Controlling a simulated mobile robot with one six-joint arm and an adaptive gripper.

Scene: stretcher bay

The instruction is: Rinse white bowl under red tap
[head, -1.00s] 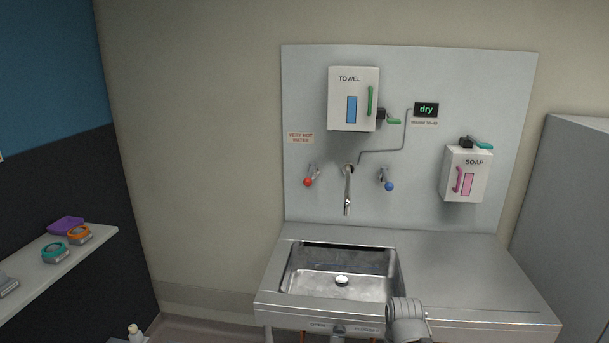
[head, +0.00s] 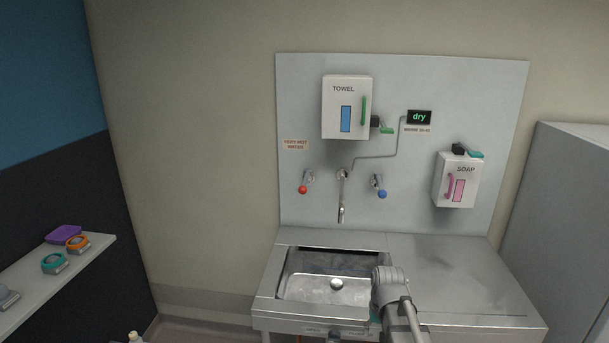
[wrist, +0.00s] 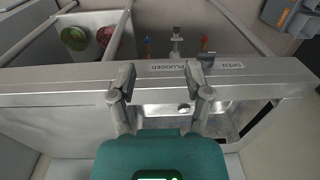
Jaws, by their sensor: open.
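No white bowl shows in either view. The red tap (head: 303,189) is on the wall panel, left of the spout (head: 341,200); no water is seen running. The steel sink basin (head: 318,288) below holds only a round pale drain piece (head: 337,284). My gripper (wrist: 160,76) is open and empty in the wrist view. Its fingers overlap the counter's front edge, beside the upside-down PLUGGED label (wrist: 178,68), with a small grey lever (wrist: 206,58) near the right fingertip. Contact cannot be told. In the head view my arm hides the basin's right front corner.
A blue tap (head: 382,194), towel box (head: 346,108), soap box (head: 456,180) and "dry" display (head: 419,117) are on the panel. The counter right of the basin (head: 450,270) is clear. A shelf (head: 70,270) at left holds small items. A grey cabinet (head: 565,220) stands right.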

